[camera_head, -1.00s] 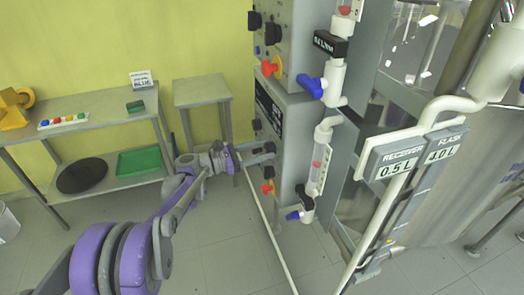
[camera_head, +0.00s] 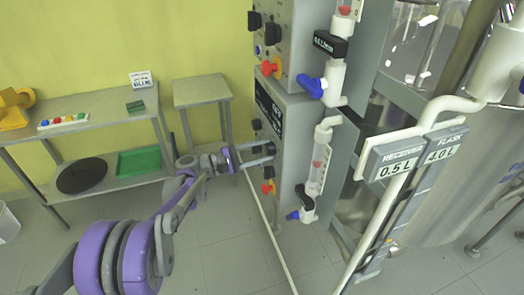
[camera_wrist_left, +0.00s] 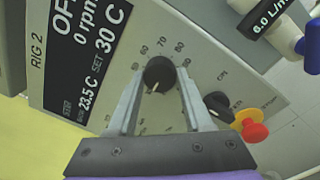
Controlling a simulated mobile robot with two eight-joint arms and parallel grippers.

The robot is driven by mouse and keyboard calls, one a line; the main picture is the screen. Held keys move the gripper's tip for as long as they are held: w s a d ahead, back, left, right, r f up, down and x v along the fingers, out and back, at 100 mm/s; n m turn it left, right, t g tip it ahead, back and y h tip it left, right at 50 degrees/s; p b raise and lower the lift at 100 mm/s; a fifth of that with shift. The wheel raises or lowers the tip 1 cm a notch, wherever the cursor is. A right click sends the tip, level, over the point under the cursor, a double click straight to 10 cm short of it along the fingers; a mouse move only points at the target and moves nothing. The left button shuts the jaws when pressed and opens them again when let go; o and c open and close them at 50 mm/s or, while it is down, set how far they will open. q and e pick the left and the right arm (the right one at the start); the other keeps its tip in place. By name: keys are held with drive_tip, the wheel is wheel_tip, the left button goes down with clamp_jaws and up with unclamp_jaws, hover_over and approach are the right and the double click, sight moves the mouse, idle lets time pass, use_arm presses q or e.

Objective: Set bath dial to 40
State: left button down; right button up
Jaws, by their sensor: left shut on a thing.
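The black bath dial (camera_wrist_left: 158,71) is on the grey front panel of Rig 2, with a printed number scale around it. My left gripper (camera_wrist_left: 161,82) has one finger on each side of the dial and is shut on it. The black display (camera_wrist_left: 84,55) beside it reads OFF, 0 rpm, 23.5 C and SET 30 C. In the head view my left gripper (camera_head: 265,149) is at the lower control box, and its fingers hide the dial there. My right gripper is not in view.
Next to the dial are a second black knob (camera_wrist_left: 217,104) and a red button on yellow (camera_wrist_left: 252,129). A flow tube with a blue valve (camera_head: 293,215) stands right of the panel. A grey side table (camera_head: 200,91) is behind my arm.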

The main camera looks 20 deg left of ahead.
use_arm(q)
drive_tip(key=m, duration=0.7)
idle(0.5)
drive_tip(key=shift+c, duration=1.6)
unclamp_jaws()
drive_tip(key=shift+a, duration=0.15)
drive_tip(key=v, duration=1)
drive_tip(key=shift+a, duration=0.3)
drive_tip(key=shift+f, duration=0.1)
